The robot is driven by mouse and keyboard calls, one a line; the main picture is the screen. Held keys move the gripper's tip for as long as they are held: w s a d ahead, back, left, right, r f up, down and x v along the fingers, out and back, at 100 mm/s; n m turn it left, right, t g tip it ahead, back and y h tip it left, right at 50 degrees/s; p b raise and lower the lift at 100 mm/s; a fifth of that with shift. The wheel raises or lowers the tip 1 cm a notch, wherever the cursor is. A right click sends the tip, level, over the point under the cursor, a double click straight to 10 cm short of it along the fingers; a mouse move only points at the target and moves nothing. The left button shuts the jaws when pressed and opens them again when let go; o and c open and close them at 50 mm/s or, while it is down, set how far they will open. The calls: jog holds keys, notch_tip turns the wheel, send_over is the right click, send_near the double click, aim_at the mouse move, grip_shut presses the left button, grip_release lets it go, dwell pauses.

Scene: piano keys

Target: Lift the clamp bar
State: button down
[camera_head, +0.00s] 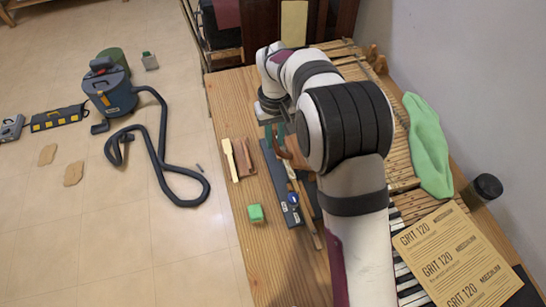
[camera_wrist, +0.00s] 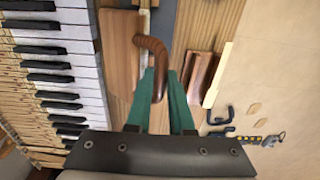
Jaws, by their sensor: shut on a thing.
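My gripper (camera_wrist: 161,78) has teal fingers, shut on a curved, glossy brown handle (camera_wrist: 151,45) in the wrist view. In the head view the handle (camera_head: 294,157) shows beside the wrist, partly hidden by my arm. A thin, pale wooden bar (camera_head: 306,215) runs over the bench below the handle, beside a dark strip with a blue knob (camera_head: 293,198). This looks like the clamp bar, but I cannot tell whether the handle is joined to it. Part of a narrow bar (camera_wrist: 145,20) shows behind the handle in the wrist view.
Piano keys (camera_wrist: 62,70) lie left in the wrist view. A green cloth (camera_head: 428,145), sandpaper sheet (camera_head: 455,258) and black cup (camera_head: 486,188) are at right. A vacuum (camera_head: 112,92) stands on the floor.

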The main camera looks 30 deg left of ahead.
jog(key=shift+d+r, duration=0.1)
jog(key=shift+w+d+r, duration=0.6)
jog(key=shift+r, duration=0.1)
jog(key=shift+w+d+r, duration=0.55)
jog(key=shift+w+d, duration=0.15)
jog(key=shift+w, duration=0.05)
